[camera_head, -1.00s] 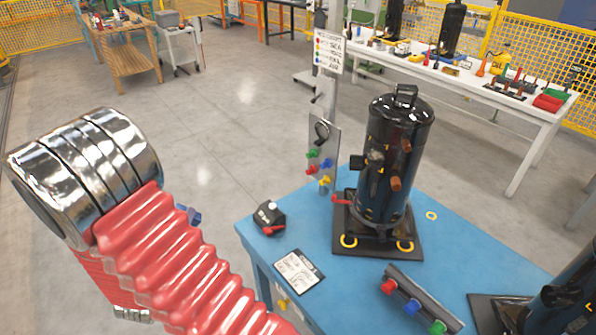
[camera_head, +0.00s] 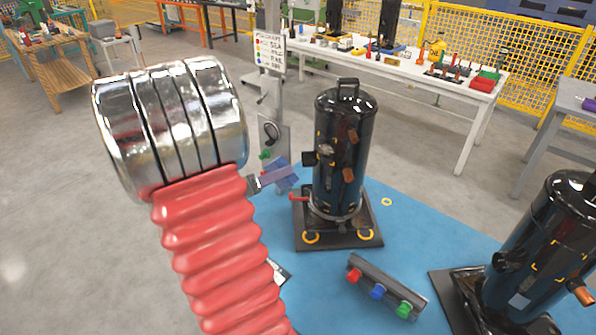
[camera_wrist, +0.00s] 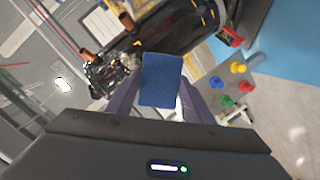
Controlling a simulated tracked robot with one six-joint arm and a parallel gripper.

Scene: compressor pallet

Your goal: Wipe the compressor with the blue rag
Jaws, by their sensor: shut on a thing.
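The black compressor (camera_head: 342,150) stands upright on its dark base on the blue table (camera_head: 420,225). In the wrist view the compressor (camera_wrist: 170,28) lies across the top of the picture, beyond the rag. My gripper (camera_head: 268,181) is just left of the compressor, shut on the blue rag (camera_head: 284,174). In the wrist view the rag (camera_wrist: 161,80) sits between my two fingers, flat side towards the camera. The rag seems close to the compressor; I cannot tell whether they touch. My arm hides part of the table's left side.
A second black compressor (camera_head: 545,250) stands at the right on the table. A bar with red, blue and green knobs (camera_head: 383,287) lies in front. A post with a sign (camera_head: 270,50) and a panel with coloured knobs (camera_wrist: 230,90) is behind my gripper.

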